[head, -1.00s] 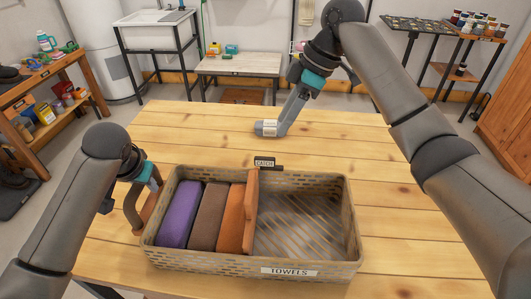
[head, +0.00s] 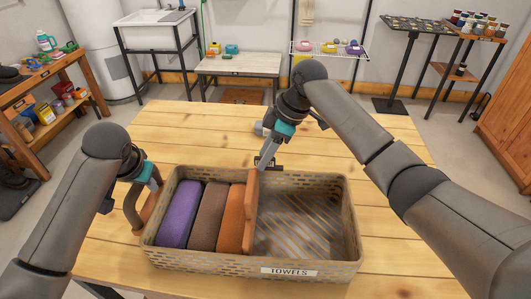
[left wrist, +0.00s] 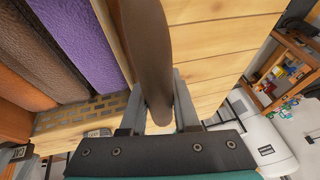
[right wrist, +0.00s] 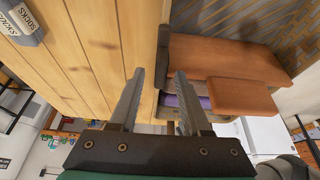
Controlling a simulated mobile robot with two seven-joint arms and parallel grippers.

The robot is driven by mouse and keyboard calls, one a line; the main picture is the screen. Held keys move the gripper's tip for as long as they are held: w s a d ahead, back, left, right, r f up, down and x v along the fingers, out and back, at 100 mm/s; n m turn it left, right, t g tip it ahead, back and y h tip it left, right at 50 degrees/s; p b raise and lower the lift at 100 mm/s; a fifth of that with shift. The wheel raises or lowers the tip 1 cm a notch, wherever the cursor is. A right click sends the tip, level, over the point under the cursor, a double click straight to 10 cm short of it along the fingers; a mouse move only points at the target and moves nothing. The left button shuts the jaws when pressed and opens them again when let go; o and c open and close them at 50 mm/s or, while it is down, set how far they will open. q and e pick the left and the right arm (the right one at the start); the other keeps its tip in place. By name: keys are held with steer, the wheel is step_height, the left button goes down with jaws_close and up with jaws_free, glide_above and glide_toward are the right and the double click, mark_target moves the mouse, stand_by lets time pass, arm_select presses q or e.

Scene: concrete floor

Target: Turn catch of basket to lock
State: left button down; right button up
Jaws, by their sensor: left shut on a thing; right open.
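The tan woven basket (head: 215,264), labelled TOWELS, stands on the wooden table. Its dark catch (head: 275,167) is at the middle of the back rim, partly hidden behind my right gripper (head: 262,163). That gripper is open and points down at the catch; I cannot tell whether they touch. My left gripper (left wrist: 157,88) is shut on the basket's brown curved handle (left wrist: 150,45) at the left end. The handle also shows in the head view (head: 133,212).
Purple (head: 180,215), brown (head: 208,217) and orange (head: 232,218) folded towels fill the basket's left part, beside an upright orange-brown panel (head: 251,210). The basket's right part is empty. A grey item labelled SOCKS (right wrist: 24,22) lies on the table behind it. The table's right side (head: 385,180) is clear.

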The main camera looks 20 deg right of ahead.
jaws_close()
stand_by(0.3)
steer(key=shift+m, duration=0.4)
steer(key=m+t+h, duration=0.1)
steer(key=m, duration=0.2)
steer(key=shift+s+m, duration=0.1)
steer(key=shift+m, duration=0.3)
steer(key=m, duration=0.2)
steer(key=m+t+h, duration=0.1)
steer(key=m, duration=0.1)
steer(key=shift+a+m+t, duration=0.15)
steer(key=shift+m+t, duration=0.15)
steer(key=m+h, duration=0.2)
steer(key=m, duration=0.2)
steer(key=shift+a, duration=0.15)
steer(key=m, duration=0.2)
steer(key=m+h, duration=0.1)
steer(key=m, duration=0.1)
steer(key=shift+a+m+h, duration=0.15)
steer(key=shift+m+h, duration=0.15)
steer(key=shift+m, duration=0.3)
